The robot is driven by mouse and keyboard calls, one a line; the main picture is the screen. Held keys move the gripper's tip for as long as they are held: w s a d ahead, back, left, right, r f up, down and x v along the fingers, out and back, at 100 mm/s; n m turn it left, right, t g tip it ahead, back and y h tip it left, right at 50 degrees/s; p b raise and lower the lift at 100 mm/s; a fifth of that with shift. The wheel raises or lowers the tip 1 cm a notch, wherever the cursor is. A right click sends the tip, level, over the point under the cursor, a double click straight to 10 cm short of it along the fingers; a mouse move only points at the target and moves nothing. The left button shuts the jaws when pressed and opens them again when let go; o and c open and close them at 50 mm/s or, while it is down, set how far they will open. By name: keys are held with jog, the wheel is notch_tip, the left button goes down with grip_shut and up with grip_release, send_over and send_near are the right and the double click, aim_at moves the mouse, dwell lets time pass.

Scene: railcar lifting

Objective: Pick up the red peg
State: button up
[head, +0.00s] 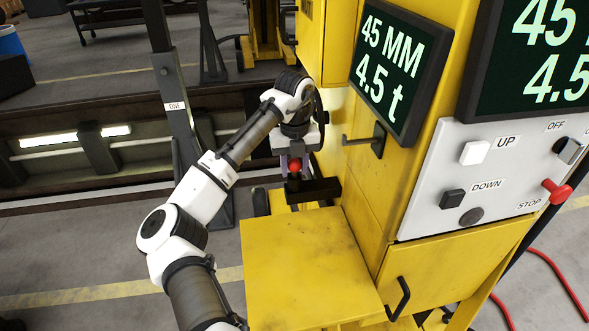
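The red peg (295,166) shows as a small round red top just above a black block-like holder (318,188) on the side of the yellow machine. Its lower part is mostly hidden. My gripper (295,161) points down at the peg, with its fingers around or right beside the red top. I cannot tell whether the fingers touch the peg or are closed on it.
The yellow machine (395,205) carries dark displays (390,70) and a light control panel (430,205) on the right, with a red stop lever (556,191). A flat yellow shelf (305,265) juts out in front. A grey post (180,110) stands left of my gripper.

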jog(key=c, duration=0.6)
jog(key=shift+o, duration=0.2)
jog(key=shift+r, duration=0.1)
